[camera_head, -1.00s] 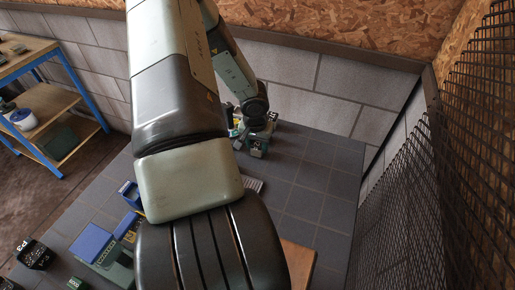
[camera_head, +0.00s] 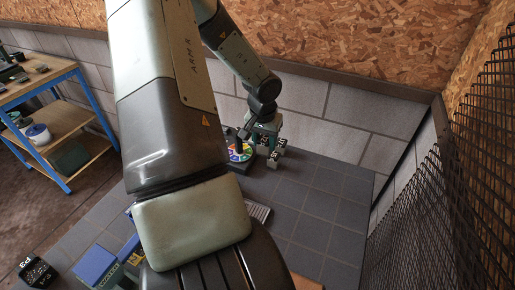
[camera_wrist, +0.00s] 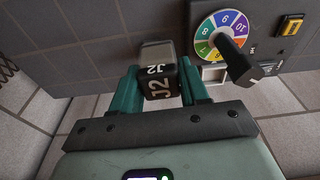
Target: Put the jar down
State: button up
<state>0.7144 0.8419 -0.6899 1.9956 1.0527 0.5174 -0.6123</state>
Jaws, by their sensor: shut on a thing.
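The jar (camera_wrist: 158,78) is a small dark block-like container with a pale top and white "J2" labels on its faces. In the wrist view it sits between the two teal fingers of my gripper (camera_wrist: 160,68), which is shut on it. In the head view my gripper (camera_head: 265,133) is at the far part of the dark tiled worktop (camera_head: 325,205), with the jar (camera_head: 273,160) low at its fingers. I cannot tell whether the jar's base touches the worktop. My arm hides the near middle of the worktop.
A device with a numbered coloured dial (camera_wrist: 222,32) and black pointer is right beside my gripper in the wrist view; the dial (camera_head: 241,152) is left of it in the head view. A yellow switch (camera_wrist: 290,25) is farther right. Mesh (camera_head: 445,190) borders the right; the right worktop is clear.

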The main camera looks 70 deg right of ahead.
jog(key=w+d+r, duration=0.3)
jog(key=w+d, duration=0.7)
jog(key=d, duration=0.1)
jog(key=shift+m, duration=0.3)
jog(key=f, duration=0.9)
jog(key=shift+w+f, duration=0.2)
jog(key=shift+f, duration=0.1)
jog(key=shift+f, duration=0.1)
jog(key=o, duration=1.2)
jog(key=shift+c, duration=0.2)
notch_tip(320, 180, up, 12)
jog(key=a, duration=0.2)
